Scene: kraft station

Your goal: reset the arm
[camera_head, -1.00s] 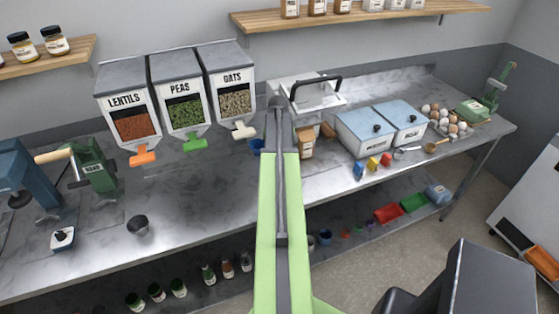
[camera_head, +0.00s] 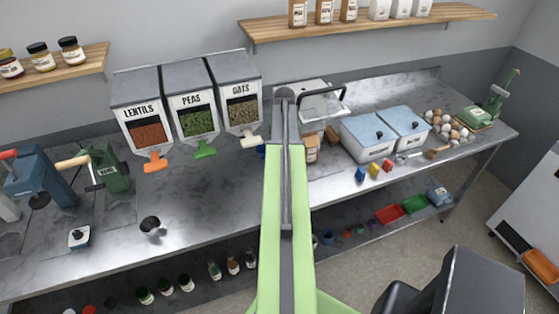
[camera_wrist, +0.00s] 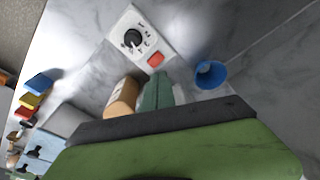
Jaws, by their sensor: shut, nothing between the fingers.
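My arm (camera_head: 285,200), light green with a dark grey centre strip, reaches forward over the counter in the head view. Its far end hides my gripper there. In the wrist view my gripper (camera_wrist: 155,92) shows as two green fingers, shut together with nothing between them. They are above the counter, between a brown container (camera_wrist: 122,97) on the left and a blue cup (camera_wrist: 210,74) on the right. I cannot tell whether the fingers touch the brown container.
Lentils (camera_head: 147,132), peas (camera_head: 198,120) and oats (camera_head: 242,112) dispensers hang at the back left. A white appliance (camera_head: 318,104) stands behind my arm's end; blue-lidded bins (camera_head: 366,137) are to the right. A dark cup (camera_head: 151,225) stands on clear counter at left.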

